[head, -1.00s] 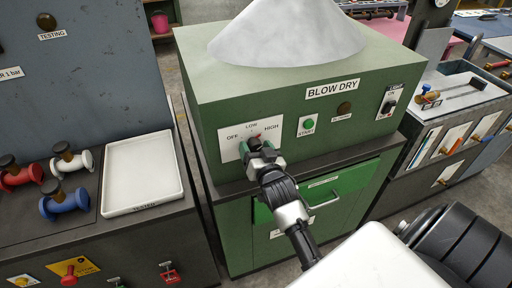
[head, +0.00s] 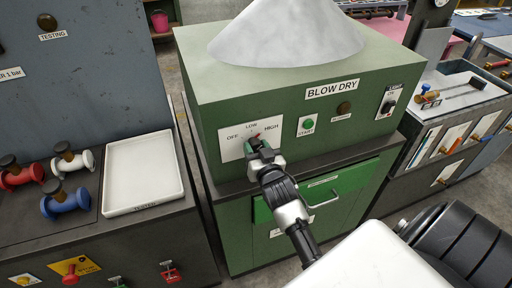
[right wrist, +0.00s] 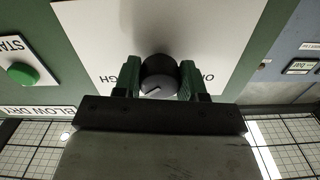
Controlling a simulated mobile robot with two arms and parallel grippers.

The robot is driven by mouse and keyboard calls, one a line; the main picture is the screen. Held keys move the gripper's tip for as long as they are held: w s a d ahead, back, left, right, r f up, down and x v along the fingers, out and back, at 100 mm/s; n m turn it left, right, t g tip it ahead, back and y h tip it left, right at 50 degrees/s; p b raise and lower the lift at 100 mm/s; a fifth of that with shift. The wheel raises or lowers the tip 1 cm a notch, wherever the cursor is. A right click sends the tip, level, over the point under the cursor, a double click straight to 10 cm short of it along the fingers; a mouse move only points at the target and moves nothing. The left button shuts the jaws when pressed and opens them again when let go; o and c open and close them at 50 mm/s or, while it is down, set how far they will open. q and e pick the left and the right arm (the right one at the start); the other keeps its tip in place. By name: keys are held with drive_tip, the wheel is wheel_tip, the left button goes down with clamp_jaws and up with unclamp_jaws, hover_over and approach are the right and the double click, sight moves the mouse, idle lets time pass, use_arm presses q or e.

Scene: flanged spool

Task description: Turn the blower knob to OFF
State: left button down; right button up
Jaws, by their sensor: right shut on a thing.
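The blower knob (right wrist: 158,76) is a dark round knob on a white plate (head: 229,150) marked OFF, LOW and HIGH, on the front of the green BLOW DRY cabinet. My right gripper (head: 258,146) has its green fingers on either side of the knob and is shut on it. In the right wrist view, which is upside down, the fingers (right wrist: 160,80) flank the knob and a light line on its face points down-left, between LOW and HIGH. In the head view a red mark shows toward HIGH. My left gripper is not in view.
Right of the plate are a green START button (head: 308,124), a dark round lamp (head: 344,108) and a switch (head: 388,104). A grey cone (head: 285,35) sits on top. To the left, a white tray (head: 143,205) and several spools (head: 67,203) rest on a bench.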

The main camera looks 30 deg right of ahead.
drive_tip(key=n+p, duration=0.1)
drive_tip(key=n, duration=0.4)
drive_tip(key=shift+r, duration=0.1)
drive_tip(key=n+p, duration=0.1)
drive_tip(key=n, duration=0.4)
drive_tip(key=shift+d+n, duration=0.1)
drive_tip(key=shift+n, duration=0.3)
drive_tip(key=n, duration=1.1)
drive_tip(key=shift+r, duration=0.1)
drive_tip(key=shift+n, duration=0.4)
drive_tip(key=o, duration=0.9)
drive_tip(key=shift+o, duration=0.2)
drive_tip(key=shift+s, duration=0.1)
